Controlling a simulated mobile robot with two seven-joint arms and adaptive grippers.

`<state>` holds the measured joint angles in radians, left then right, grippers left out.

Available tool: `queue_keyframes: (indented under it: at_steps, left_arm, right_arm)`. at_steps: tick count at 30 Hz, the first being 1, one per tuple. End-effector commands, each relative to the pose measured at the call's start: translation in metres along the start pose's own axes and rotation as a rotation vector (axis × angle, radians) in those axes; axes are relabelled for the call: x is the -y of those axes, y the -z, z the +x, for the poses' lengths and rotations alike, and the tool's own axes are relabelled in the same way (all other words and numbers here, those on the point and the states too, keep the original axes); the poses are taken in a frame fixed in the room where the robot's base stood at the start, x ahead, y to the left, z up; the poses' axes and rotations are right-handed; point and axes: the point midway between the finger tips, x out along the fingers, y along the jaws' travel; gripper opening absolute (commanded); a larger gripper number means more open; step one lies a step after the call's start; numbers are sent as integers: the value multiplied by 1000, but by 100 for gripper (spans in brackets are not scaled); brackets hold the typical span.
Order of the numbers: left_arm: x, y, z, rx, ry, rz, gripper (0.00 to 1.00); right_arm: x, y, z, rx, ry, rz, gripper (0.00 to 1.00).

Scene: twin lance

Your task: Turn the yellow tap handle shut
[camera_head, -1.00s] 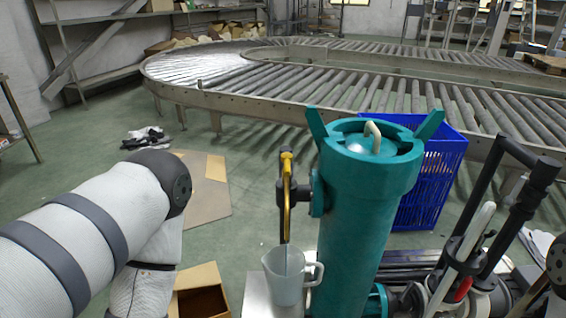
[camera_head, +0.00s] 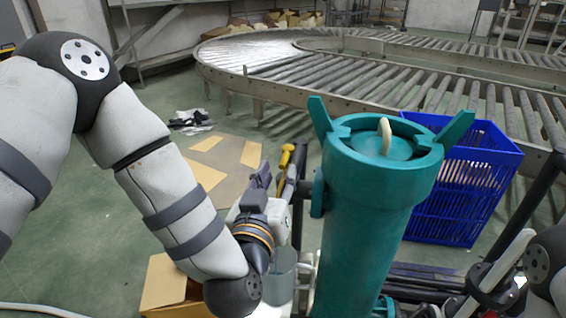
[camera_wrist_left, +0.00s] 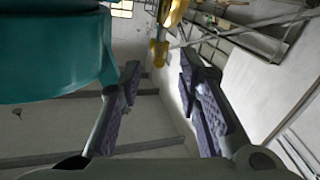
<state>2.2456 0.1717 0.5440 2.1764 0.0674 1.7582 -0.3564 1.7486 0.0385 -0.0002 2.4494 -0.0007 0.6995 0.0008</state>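The yellow tap handle (camera_head: 287,157) stands upright at the left side of the teal cylinder (camera_head: 365,215); its lower part is hidden behind my left gripper (camera_head: 272,183). In the left wrist view the handle (camera_wrist_left: 163,35) shows at the top, ahead of the gap between the two fingers (camera_wrist_left: 160,90). The fingers are apart with nothing between them. The teal cylinder (camera_wrist_left: 50,55) fills the upper left there. A clear jug (camera_head: 283,285) stands below the tap, partly hidden by my left arm. My right gripper is not visible.
A blue crate (camera_head: 465,190) stands behind and right of the cylinder. A cardboard box (camera_head: 165,285) is on the floor at lower left. A roller conveyor (camera_head: 300,85) curves behind.

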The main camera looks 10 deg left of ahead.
Motion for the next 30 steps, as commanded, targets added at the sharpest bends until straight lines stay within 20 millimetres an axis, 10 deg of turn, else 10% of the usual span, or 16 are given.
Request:
queue_keyframes:
  at_steps: [9, 17, 22, 30]
  left_arm:
    - [0, -1, 52, 3, 0, -1, 31]
    - [0, 0, 54, 2, -1, 0, 31]
    - [0, 0, 54, 3, -1, 0, 0]
    - [0, 0, 54, 2, -7, 0, 0]
  right_arm:
    - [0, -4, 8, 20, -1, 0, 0]
    - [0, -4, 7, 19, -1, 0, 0]
    - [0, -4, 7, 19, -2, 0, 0]
    - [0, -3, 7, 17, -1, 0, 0]
